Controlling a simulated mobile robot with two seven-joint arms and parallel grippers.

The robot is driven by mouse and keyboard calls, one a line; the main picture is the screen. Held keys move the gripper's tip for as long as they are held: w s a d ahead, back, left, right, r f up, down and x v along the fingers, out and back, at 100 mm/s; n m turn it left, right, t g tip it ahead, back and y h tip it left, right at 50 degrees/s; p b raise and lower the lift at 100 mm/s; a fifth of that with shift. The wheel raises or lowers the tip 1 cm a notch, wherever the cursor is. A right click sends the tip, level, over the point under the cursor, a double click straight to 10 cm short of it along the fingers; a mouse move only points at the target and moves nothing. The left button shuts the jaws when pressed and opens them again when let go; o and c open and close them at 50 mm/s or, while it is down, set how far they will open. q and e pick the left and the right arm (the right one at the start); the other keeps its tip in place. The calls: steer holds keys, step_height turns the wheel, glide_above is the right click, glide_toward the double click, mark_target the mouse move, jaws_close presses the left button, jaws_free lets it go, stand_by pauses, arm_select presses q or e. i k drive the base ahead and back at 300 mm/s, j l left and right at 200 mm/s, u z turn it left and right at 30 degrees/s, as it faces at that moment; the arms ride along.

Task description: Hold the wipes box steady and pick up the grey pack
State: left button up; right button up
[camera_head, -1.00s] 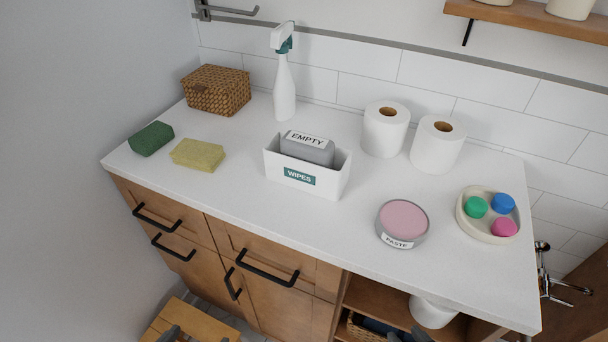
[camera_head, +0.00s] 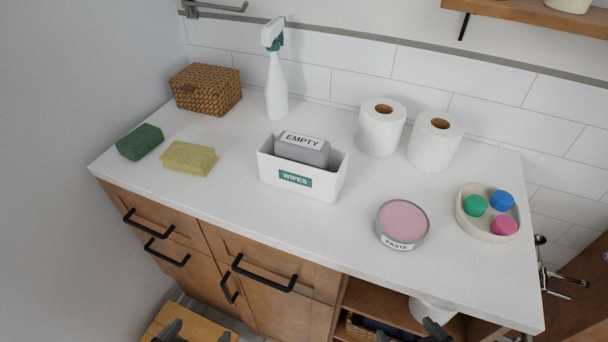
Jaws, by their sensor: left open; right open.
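The white wipes box (camera_head: 325,188), with a teal WIPES label on its front, stands on the white counter near the middle. The grey pack (camera_head: 303,153), with a white EMPTY label on top, sits inside it and sticks up above the rim; its lower part is hidden by the box wall. My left gripper (camera_head: 197,335) shows only as dark fingertips at the bottom edge, open and empty, well below the box. My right gripper (camera_head: 410,334) also shows only its fingertips at the bottom edge, open and empty, in front of the cabinet. Neither touches the box or pack.
Behind the box are a spray bottle (camera_head: 276,80) and two paper rolls (camera_head: 381,130). A woven basket (camera_head: 206,90), green sponge (camera_head: 140,142) and yellow sponge (camera_head: 189,158) are left. A paste tin (camera_head: 402,224) and a round dish (camera_head: 467,221) are right. The counter before the box is clear.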

mark_target(310, 151)
steer(key=k+l, duration=0.1)
steer(key=k, duration=0.4)
steer(key=k+l, duration=0.35)
steer(key=l, duration=0.1)
